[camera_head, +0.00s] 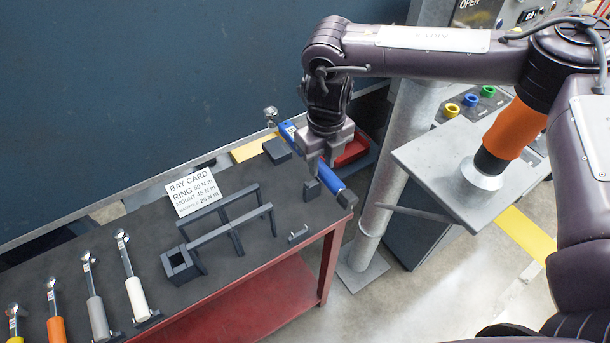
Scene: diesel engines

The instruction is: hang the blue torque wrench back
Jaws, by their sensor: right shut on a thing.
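The blue torque wrench (328,178) is at the right end of the bench, slanting from its metal head (271,114) at the back to its dark handle end at the front right. My right gripper (318,165) comes down from above and is shut on the wrench's blue handle, hiding part of its middle. I cannot tell whether the wrench touches the bench. Several other torque wrenches lie at the left of the bench, among them white (136,298), grey (98,317) and orange (56,329) ones. My left gripper is not in view.
A dark frame (224,223) with raised bars stands mid-bench before a bay card (192,189). A grey post (383,190) and a panel with coloured rings (471,100) stand to the right.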

